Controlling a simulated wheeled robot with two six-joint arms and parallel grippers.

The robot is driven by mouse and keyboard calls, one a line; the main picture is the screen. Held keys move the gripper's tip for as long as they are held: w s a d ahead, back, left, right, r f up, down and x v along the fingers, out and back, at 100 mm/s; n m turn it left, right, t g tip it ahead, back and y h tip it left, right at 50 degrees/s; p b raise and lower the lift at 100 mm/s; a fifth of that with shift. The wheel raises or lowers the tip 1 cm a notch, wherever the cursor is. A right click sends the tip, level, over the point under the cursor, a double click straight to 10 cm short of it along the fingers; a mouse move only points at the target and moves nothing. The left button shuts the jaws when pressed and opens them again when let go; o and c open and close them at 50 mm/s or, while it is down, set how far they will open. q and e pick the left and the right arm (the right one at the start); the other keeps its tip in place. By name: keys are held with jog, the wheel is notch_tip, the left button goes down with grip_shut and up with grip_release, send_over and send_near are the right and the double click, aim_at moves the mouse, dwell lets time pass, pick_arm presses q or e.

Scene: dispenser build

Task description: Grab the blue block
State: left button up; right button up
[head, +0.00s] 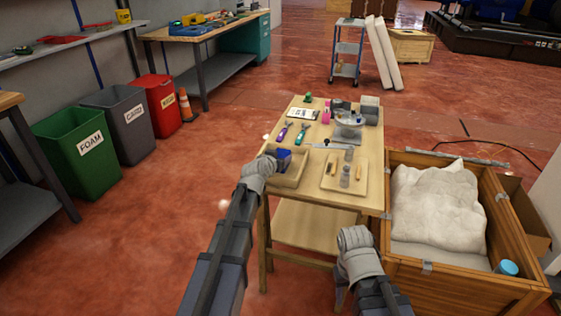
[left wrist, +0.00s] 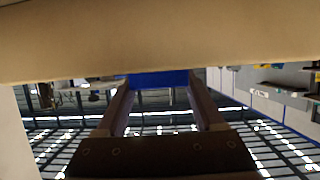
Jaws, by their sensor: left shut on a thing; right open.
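The blue block (head: 284,157) is at the wooden tray (head: 292,180) on the near left corner of the wooden table. My left gripper (head: 274,160) reaches the tray from the left and is shut on the block. In the left wrist view, the blue block (left wrist: 158,79) shows between the two fingers of my left gripper (left wrist: 160,95), partly hidden behind a beige surface across the top. My right gripper (head: 341,297) hangs low in front of the table, mostly hidden by my wrist; it is open and away from the block.
The table (head: 310,160) also holds a second tray (head: 345,185) with small items, a clipboard (head: 303,114), purple and teal tools, and a scale-like device. A wooden crate (head: 400,272) with white packing stands close on the right. Open floor lies left.

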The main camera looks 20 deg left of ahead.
pick_arm(q)
grip_shut()
jog(key=shift+r, duration=0.15)
notch_tip(320, 180, up, 10)
jog(key=p, duration=1)
